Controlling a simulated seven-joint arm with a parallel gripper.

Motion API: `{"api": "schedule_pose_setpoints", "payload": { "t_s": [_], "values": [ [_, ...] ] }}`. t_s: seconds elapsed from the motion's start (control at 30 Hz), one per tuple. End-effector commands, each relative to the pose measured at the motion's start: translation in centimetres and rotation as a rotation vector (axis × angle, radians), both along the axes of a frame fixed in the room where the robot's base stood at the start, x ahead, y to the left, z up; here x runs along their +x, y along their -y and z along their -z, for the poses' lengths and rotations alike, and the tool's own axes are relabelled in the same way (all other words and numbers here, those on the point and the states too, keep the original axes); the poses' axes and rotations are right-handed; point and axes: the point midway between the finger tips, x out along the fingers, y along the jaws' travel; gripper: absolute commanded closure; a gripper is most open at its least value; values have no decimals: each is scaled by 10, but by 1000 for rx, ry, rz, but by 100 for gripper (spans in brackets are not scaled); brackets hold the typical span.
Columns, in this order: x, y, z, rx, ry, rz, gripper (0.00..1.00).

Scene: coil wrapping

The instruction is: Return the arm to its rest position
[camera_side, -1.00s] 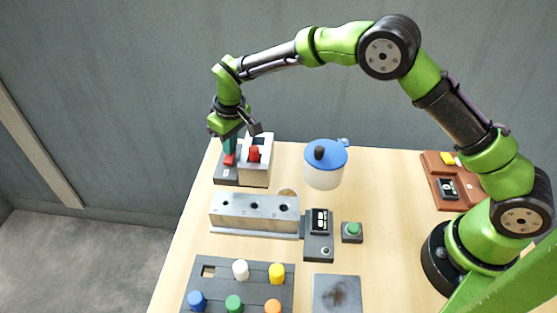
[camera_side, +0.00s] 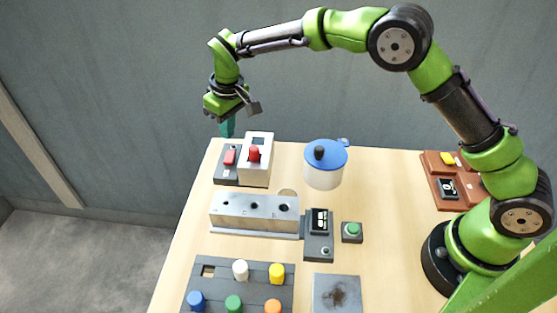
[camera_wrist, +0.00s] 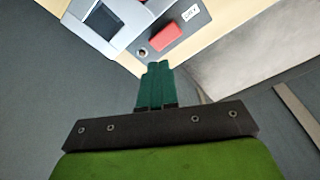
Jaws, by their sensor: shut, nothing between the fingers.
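My gripper (camera_side: 228,127) is in the air above the far left corner of the table, over the grey base with the red switch (camera_side: 230,156). Its teal fingers are together and hold nothing; they also show closed in the wrist view (camera_wrist: 156,70). The fingertips are apart from the red switch, which shows in the wrist view (camera_wrist: 165,28) beyond them. My arm reaches from the right side across the back of the table.
A white box with a red knob (camera_side: 254,154) stands close beside the switch. A blue-lidded pot (camera_side: 324,170), metal block with holes (camera_side: 254,214), green button (camera_side: 352,230) and peg board (camera_side: 215,292) occupy the table. Air above is free.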

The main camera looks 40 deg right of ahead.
Motion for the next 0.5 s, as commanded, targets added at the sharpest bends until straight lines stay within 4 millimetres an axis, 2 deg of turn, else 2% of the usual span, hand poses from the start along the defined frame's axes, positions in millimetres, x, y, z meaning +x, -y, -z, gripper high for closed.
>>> {"api": "schedule_pose_setpoints", "payload": {
  "t_s": [0.2,0.5],
  "values": [
    [0,0,-15,1,3,1,100],
    [0,0,-16,1,2,1,100]
  ]
}}
